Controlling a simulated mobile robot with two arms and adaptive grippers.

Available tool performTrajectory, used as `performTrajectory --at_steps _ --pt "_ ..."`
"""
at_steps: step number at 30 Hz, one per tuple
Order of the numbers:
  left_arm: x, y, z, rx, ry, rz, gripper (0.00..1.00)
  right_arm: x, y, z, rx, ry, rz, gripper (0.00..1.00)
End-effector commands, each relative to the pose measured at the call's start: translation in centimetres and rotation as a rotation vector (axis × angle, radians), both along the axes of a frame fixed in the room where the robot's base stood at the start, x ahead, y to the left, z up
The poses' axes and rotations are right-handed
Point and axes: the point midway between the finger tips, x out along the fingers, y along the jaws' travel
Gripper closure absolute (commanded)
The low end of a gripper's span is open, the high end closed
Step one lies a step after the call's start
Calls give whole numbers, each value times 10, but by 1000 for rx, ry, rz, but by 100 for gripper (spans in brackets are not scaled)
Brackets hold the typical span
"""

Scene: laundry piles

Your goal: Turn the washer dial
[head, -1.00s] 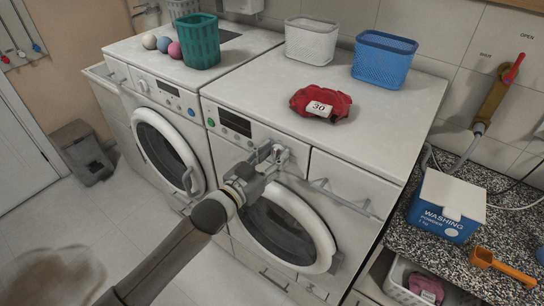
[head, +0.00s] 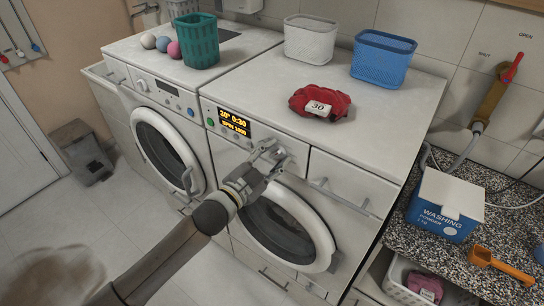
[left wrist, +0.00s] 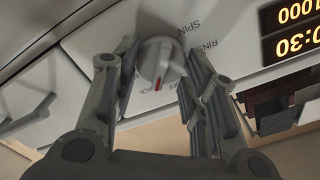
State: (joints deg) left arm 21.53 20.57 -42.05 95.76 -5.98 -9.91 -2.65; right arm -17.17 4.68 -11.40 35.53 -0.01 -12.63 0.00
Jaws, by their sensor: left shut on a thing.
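The white washer (head: 228,165) stands at the centre of the head view with its round door shut. Its display (head: 235,122) is lit in yellow, showing 20°, 0:30 and spin 1000; part of it shows in the left wrist view (left wrist: 294,28). My left gripper (head: 267,151) is at the control panel, shut on the dial. In the left wrist view the pale dial (left wrist: 160,62) sits between the two fingers (left wrist: 160,56), its red mark beside upside-down lettering. The fingers mostly hide the dial in the head view. My right gripper is not in view.
A red cloth bundle (head: 312,101) with a "30" tag, a white basket (head: 311,42) and a blue basket (head: 383,58) stand on top. A second machine (head: 155,85) is at left. A washing powder box (head: 446,210) is on the speckled counter at right.

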Motion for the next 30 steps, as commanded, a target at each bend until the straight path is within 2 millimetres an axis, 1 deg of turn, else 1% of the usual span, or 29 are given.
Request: performTrajectory --at_steps 6,17,18,22,23,30 --pt "0 0 0 30 -22 0 84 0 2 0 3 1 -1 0" --pt "0 0 0 32 -24 0 84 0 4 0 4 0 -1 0" --pt "0 0 0 32 -24 0 57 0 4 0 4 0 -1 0" --pt "0 0 0 32 -23 0 41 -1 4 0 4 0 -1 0" --pt "0 0 0 32 -23 0 39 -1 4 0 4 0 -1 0" --pt "0 0 0 32 -23 0 39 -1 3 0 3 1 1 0"
